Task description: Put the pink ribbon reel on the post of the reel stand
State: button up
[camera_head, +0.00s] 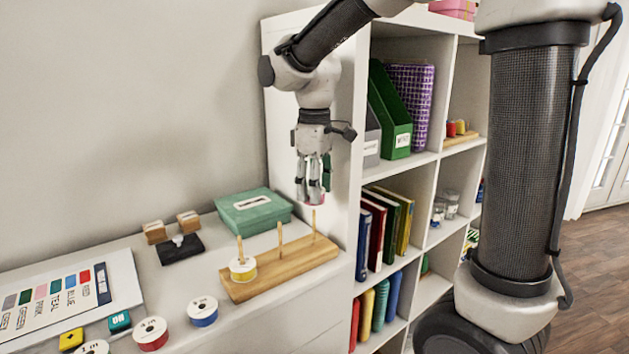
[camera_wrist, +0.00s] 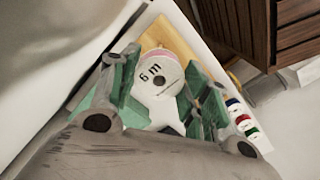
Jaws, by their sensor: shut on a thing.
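The pink ribbon reel (camera_head: 315,202) is held between the fingers of my gripper (camera_head: 314,186), which is shut on it. In the wrist view the reel's white face (camera_wrist: 150,67) shows a "6 m" label and a dark centre hole, with a pink edge. The wooden reel stand (camera_head: 266,286) has three upright posts. The reel appears just above the tip of the right post (camera_head: 314,222), apart from it; exact alignment is hard to tell. The middle post (camera_head: 281,236) is bare.
A green box (camera_head: 252,212) stands behind the stand. A blue reel (camera_head: 203,312) and a red reel (camera_head: 151,335) lie front left. A colour chart (camera_head: 75,292) lies at far left. A white shelf unit (camera_head: 345,190) rises close to the stand's right end.

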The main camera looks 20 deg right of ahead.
aim_at(315, 213)
jog(key=shift+f, duration=1.9)
jog(key=shift+f, duration=1.6)
jog(key=o, duration=1)
